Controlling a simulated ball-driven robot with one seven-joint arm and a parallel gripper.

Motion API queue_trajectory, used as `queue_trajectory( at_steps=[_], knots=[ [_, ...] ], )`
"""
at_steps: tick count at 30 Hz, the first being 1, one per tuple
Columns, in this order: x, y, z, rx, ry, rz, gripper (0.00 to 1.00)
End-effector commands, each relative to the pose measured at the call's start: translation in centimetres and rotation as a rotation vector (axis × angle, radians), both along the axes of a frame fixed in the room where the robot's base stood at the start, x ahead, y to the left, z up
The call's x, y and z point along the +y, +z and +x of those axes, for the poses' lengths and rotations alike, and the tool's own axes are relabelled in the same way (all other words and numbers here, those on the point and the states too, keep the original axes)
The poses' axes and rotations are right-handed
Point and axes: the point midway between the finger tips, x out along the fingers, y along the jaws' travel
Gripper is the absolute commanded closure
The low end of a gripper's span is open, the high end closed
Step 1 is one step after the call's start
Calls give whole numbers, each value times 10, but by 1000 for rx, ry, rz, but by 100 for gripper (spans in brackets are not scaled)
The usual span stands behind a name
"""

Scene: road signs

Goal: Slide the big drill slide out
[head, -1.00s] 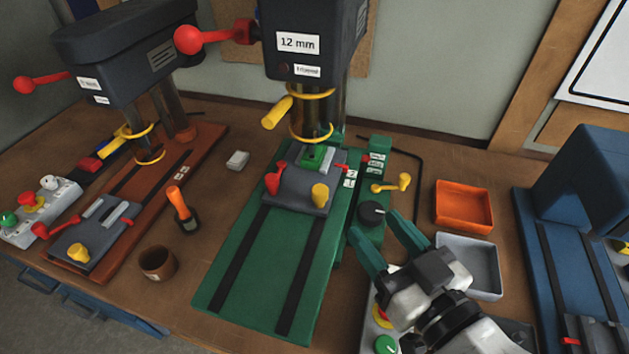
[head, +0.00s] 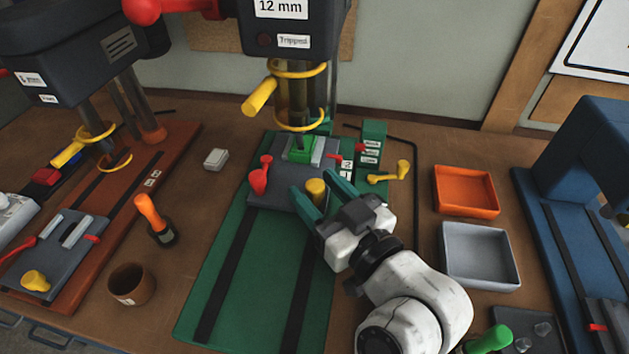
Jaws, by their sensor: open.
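The big drill (head: 290,35), labelled 12 mm, stands over a green base (head: 215,285) with two dark rails. Its grey slide (head: 285,195) sits at the far end of the rails, under the yellow rings. The slide carries a yellow knob (head: 316,188) at its near right, a red lever (head: 259,176) at its left, and a green block (head: 301,150) in its clamp. My gripper (head: 314,182) is open, with its green fingers on either side of the yellow knob in the picture. I cannot tell whether either finger touches the knob.
A smaller drill with a brown base (head: 110,235) stands at left. Orange (head: 466,192) and grey (head: 480,255) trays are at right, beside a blue machine (head: 575,190). The near rails are clear.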

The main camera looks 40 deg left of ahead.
Motion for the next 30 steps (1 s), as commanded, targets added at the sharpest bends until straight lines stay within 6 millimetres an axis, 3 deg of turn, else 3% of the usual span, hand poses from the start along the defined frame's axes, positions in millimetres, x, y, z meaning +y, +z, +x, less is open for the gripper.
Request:
queue_trajectory(
  at_steps=[4, 13, 30],
  knots=[
    [10, 0, 2, 0, 1, -1, 46],
    [12, 0, 3, -1, -1, 0, 47],
    [11, 0, 3, -1, -1, 0, 100]
  ],
)
